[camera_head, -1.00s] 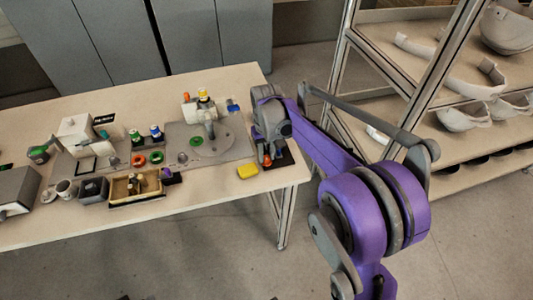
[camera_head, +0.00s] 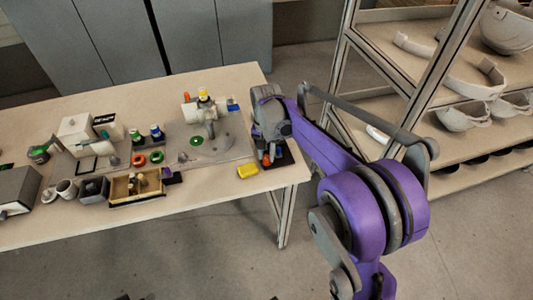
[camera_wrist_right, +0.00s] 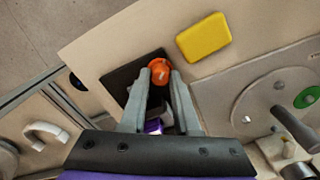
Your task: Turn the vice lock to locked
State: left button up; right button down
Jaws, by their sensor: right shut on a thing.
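An orange knob (camera_wrist_right: 160,70) stands over a dark square base (camera_wrist_right: 122,80) near the right end of the table; I take it to be the vice lock. My right gripper (camera_wrist_right: 160,78) has a finger on each side of the knob and is shut on it. In the head view my right gripper (camera_head: 267,158) reaches down over the dark base (camera_head: 283,158), and the orange knob (camera_head: 266,160) is partly hidden by it. Which way the lock is turned cannot be told. My left gripper is not in view.
A yellow block (camera_head: 247,171) lies just left of the dark base, near the table's front edge. A grey round plate (camera_head: 212,147) with a green disc and a stand is further left. A wooden tray (camera_head: 137,198) and several small parts fill the table's left. A shelf rack (camera_head: 430,110) stands at right.

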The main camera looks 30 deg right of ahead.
aim_at(266, 158)
dwell(0.4)
jog(key=c, duration=0.6)
grip_release()
jog(key=shift+c, duration=0.2)
jog(key=shift+r, duration=0.15)
notch_tip(266, 158, up, 11)
jog(key=p, duration=0.1)
jog(key=shift+f, duration=0.2)
jog(key=s+a+f+n+t+p, duration=0.1)
jog(key=s+a+n+t+p, duration=0.1)
jog(key=s, duration=0.9)
jog(key=s+a+f+n+t+p, duration=0.2)
jog(key=s+a+n+t+p, duration=0.1)
jog(key=s+a+n, duration=0.3)
jog(key=s+a+p, duration=0.1)
jog(key=s+a, duration=0.1)
jog(key=s, duration=0.2)
jog(key=shift+s+a+n, duration=0.2)
jog(key=shift+s+n, duration=0.15)
jog(key=shift+n, duration=0.05)
